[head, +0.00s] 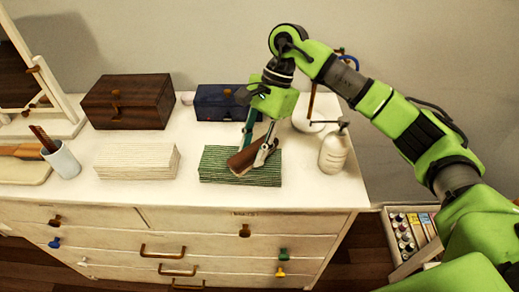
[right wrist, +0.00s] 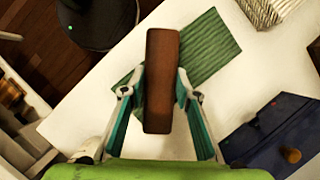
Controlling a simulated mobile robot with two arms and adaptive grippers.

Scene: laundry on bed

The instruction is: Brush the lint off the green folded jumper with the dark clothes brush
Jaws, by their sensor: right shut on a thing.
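The green folded jumper (head: 212,166) lies on the white dresser top, right of centre. It also shows in the right wrist view (right wrist: 212,48) behind the brush. My right gripper (head: 254,158) is over the jumper, shut on the brown clothes brush (head: 241,162). In the right wrist view the brush (right wrist: 161,75) is held lengthwise between both fingers. In the head view it looks tilted, low over the jumper's front right part. I cannot tell whether it touches the cloth. No lint can be made out. My left gripper is not in view.
A white pump bottle (head: 334,152) stands close right of the jumper. A blue box (head: 213,106) is behind it, and a cream folded cloth (head: 135,161) lies to its left. A dark wooden box (head: 128,102) and a cup (head: 63,162) stand farther left.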

